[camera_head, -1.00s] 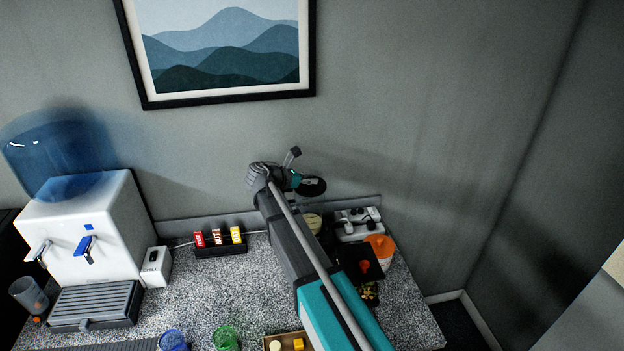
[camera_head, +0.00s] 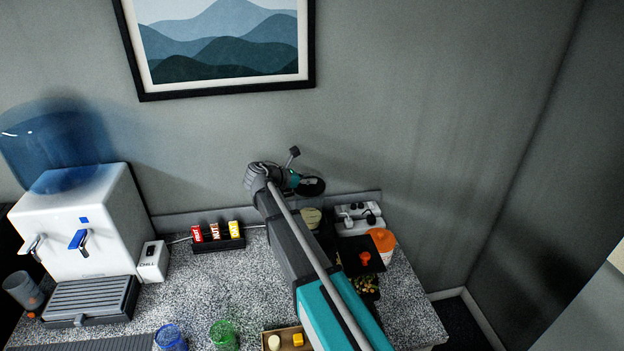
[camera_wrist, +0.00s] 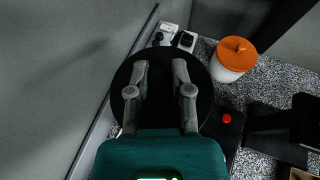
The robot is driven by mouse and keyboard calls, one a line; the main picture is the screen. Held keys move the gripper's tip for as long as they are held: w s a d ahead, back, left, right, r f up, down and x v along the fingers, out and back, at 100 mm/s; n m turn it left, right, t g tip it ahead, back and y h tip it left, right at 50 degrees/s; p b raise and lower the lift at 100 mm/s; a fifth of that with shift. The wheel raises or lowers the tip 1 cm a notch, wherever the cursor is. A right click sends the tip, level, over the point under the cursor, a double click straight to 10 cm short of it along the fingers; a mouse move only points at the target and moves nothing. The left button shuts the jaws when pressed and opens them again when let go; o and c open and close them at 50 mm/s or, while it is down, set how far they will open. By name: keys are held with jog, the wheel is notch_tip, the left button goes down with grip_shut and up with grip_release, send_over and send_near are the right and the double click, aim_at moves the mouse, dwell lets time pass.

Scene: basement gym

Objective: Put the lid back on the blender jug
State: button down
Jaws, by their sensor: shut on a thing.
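My gripper (camera_head: 300,183) is shut on a round black disc (camera_head: 312,187), which looks like the lid. It holds it above the back of the counter, close to the wall. In the wrist view, my gripper's two fingers (camera_wrist: 160,66) lie over the black disc (camera_wrist: 122,78), which hides what is under it. I cannot make out the blender jug for certain. A pale round-topped thing (camera_head: 311,217) stands below the disc, partly hidden by my arm.
A white tub with an orange lid (camera_head: 382,240), a power strip (camera_head: 358,220) and a black item with a red knob (camera_head: 350,262) crowd the right. A snack rack (camera_head: 216,244) and a water dispenser (camera_head: 78,225) stand left. The speckled counter (camera_head: 210,290) has free room mid-left.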

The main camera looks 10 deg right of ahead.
jog(key=shift+f, duration=0.2)
dwell(0.6)
jog(key=shift+c, duration=2.2)
grip_release()
jog(key=o, duration=0.4)
jog(key=shift+o, duration=0.2)
jog(key=shift+r, duration=0.1)
jog(key=shift+r+p, duration=1.95)
